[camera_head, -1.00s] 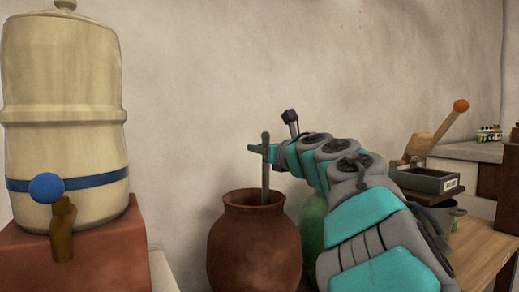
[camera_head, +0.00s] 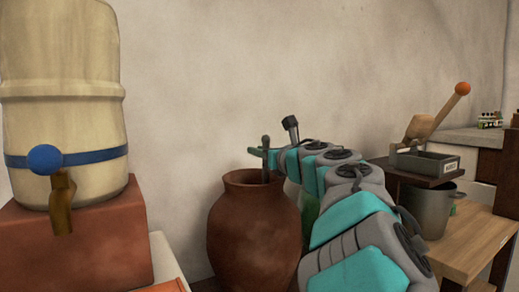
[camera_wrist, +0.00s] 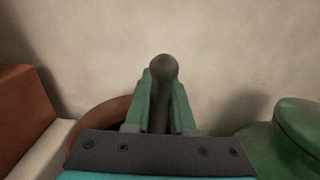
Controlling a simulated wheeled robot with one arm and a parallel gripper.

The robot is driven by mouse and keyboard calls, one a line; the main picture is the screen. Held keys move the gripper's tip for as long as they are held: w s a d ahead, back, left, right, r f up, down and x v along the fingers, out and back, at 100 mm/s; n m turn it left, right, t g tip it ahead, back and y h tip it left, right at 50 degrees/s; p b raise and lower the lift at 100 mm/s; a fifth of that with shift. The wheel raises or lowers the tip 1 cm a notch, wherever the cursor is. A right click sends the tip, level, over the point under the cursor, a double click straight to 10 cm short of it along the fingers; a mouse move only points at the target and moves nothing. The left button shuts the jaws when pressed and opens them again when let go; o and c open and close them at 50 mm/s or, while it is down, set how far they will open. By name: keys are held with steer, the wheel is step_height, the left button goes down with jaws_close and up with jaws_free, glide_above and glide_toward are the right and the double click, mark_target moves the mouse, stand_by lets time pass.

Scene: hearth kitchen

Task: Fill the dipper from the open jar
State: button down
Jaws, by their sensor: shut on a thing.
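The open jar (camera_head: 254,232) is a round brown clay jar with a wide mouth, low in the middle of the head view. Its rim also shows at the left of the wrist view (camera_wrist: 98,121). My gripper (camera_head: 263,152) is just above the jar's mouth and is shut on the dipper's grey upright handle (camera_head: 265,141). The round handle end shows between the fingers in the wrist view (camera_wrist: 163,68). The dipper's lower part is inside the jar and hidden, so I cannot see whether it holds anything.
A cream barrel dispenser (camera_head: 62,110) with a blue-knobbed tap stands on a red-brown block (camera_head: 75,250) at left. A green rounded vessel (camera_wrist: 285,140) is right of the jar. A grey pot (camera_head: 428,207) and a grey tray (camera_head: 425,164) are at the right.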

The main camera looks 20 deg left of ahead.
stand_by(0.5)
steer(key=shift+f, duration=0.5)
steer(key=shift+r, duration=0.1)
stand_by(1.1)
step_height(320, 180, up, 20)
steer(key=p, duration=1.7)
steer(key=shift+r, duration=0.2)
stand_by(1.2)
steer(key=shift+r+n+p, duration=0.1)
steer(key=shift+n+p, duration=0.4)
steer(key=shift+p, duration=0.4)
steer(key=shift+g+h, duration=0.3)
stand_by(0.5)
